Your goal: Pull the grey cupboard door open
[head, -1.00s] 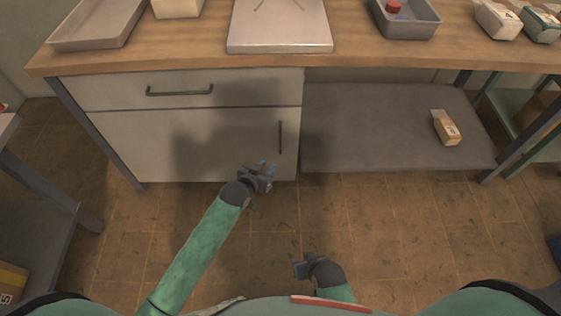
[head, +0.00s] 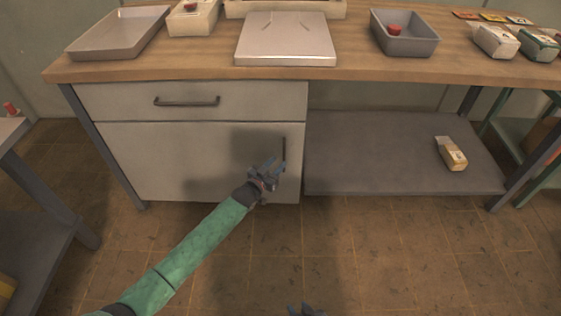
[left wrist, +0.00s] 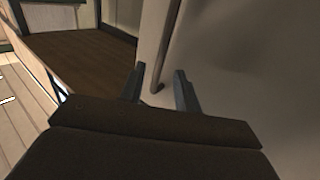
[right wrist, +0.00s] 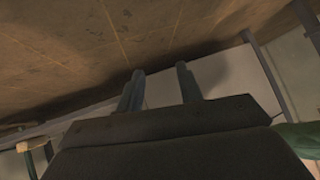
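The grey cupboard door (head: 165,160) is shut below a drawer, with a dark vertical bar handle (head: 284,149) near its right edge. My left gripper (head: 273,168) is in front of the handle's lower end and hides part of it. In the left wrist view, its two fingers (left wrist: 162,88) are apart, and the handle (left wrist: 168,45) shows between and beyond them, its lower end near the fingertips. I cannot tell whether they touch it. My right gripper (head: 306,310) barely shows at the bottom edge. Its fingers (right wrist: 160,82) are apart and empty in the right wrist view.
The drawer (head: 190,101) above is shut. The wooden worktop (head: 350,68) holds trays and boxes. A low grey shelf (head: 380,150) to the right carries a small carton (head: 452,154). The tiled floor (head: 390,250) in front is clear.

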